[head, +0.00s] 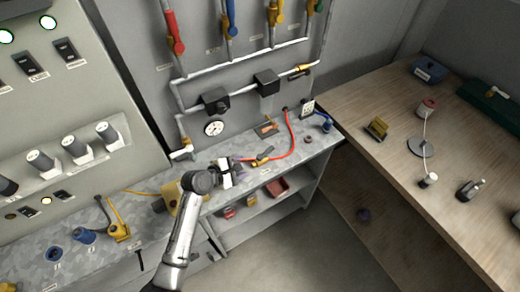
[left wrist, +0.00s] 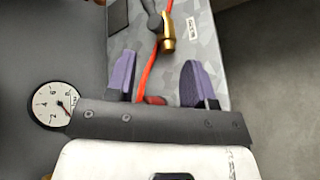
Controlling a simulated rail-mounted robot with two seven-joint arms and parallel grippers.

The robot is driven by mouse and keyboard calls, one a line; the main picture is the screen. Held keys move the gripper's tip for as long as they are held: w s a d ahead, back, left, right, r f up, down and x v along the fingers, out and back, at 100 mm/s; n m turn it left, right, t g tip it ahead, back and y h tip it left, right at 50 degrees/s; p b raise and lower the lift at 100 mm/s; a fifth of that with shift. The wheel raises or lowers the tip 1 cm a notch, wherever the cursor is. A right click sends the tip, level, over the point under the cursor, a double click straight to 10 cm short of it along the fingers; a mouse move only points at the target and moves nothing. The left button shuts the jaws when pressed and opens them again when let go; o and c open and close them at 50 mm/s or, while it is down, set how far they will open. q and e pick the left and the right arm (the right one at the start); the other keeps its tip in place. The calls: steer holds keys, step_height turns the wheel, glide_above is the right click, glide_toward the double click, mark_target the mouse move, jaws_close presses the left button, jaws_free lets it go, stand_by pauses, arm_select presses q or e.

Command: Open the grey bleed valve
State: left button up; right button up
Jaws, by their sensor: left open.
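A small brass valve with a grey lever (head: 263,157) sits on the grey bench top beside a red hose; I take it for the bleed valve. In the left wrist view the brass body (left wrist: 168,36) and grey lever (left wrist: 152,14) show ahead of the fingers, with a small white label to their right. My left gripper (head: 237,166) is just left of the valve in the head view. Its two purple-padded fingers (left wrist: 158,80) are apart with no valve part between them; the red hose shows in the gap, beyond them. My right gripper is not seen.
A pressure gauge (head: 213,128) and white pipes are on the wall behind the bench. Red, blue, yellow and green valve handles are above. Yellow and blue items stand at the bench's left. A wooden table (head: 390,170) with several objects is at the right.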

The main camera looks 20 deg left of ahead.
mark_target(269, 150)
arm_select(q)
steer(key=w+d+f+n+b, duration=0.1)
steer(key=w+n, duration=0.2)
steer(key=w, duration=0.1)
steer(key=w+d+f+n+b, duration=0.1)
steer(key=w+d+n, duration=0.1)
steer(key=w+n, duration=0.1)
steer(key=w+d+f+n+t+b, duration=0.1)
steer(key=w+d+f+n, duration=0.1)
steer(key=w, duration=0.3)
steer(key=shift+w+n, duration=0.25)
steer(key=shift+n, duration=0.55)
steer(key=c, duration=0.6)
jaws_close()
